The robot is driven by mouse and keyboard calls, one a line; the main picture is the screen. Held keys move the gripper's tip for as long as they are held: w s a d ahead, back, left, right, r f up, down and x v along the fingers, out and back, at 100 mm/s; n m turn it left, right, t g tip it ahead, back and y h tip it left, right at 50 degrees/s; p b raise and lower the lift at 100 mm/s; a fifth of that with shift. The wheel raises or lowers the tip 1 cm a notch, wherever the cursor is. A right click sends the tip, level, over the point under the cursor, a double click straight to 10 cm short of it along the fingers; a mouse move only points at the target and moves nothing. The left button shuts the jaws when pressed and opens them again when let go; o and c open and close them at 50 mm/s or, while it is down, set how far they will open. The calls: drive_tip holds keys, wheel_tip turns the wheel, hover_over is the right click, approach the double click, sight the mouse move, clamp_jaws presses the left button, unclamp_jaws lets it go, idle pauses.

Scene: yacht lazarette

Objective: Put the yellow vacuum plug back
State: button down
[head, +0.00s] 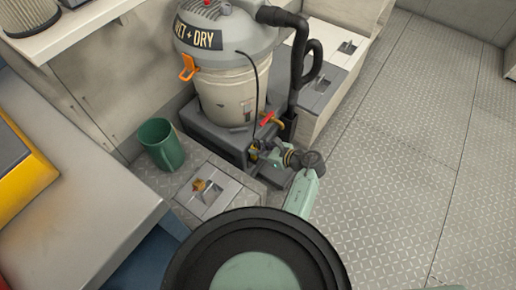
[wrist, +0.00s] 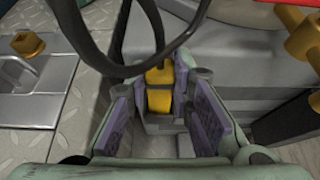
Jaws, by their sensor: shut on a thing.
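The yellow vacuum plug (wrist: 159,92) stands between the purple-padded fingers of my gripper (wrist: 160,108) in the wrist view. The fingers are closed around it, though its contact with both pads is not clear to see. A black cord loops across the wrist view just above the plug. In the head view my gripper (head: 262,152) is low beside the grey base of the wet and dry vacuum (head: 228,72), at its front right. Only a speck of yellow shows there. Whether the plug sits in a socket is hidden.
A green bucket (head: 161,144) stands left of the vacuum. A floor latch plate with a brass knob (head: 207,193) lies in front. A red-handled brass valve (head: 270,121) is close to my gripper. Open tread-plate floor (head: 400,170) lies to the right.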

idle(0.3)
drive_tip(key=shift+f+b, duration=0.5)
drive_tip(key=shift+f, duration=0.1)
drive_tip(key=shift+f, duration=0.2)
idle(0.7)
drive_tip(key=c, duration=1.3)
unclamp_jaws()
drive_tip(key=shift+s+a+f, duration=0.1)
drive_tip(key=shift+s+f, duration=0.05)
drive_tip(key=shift+c, duration=0.2)
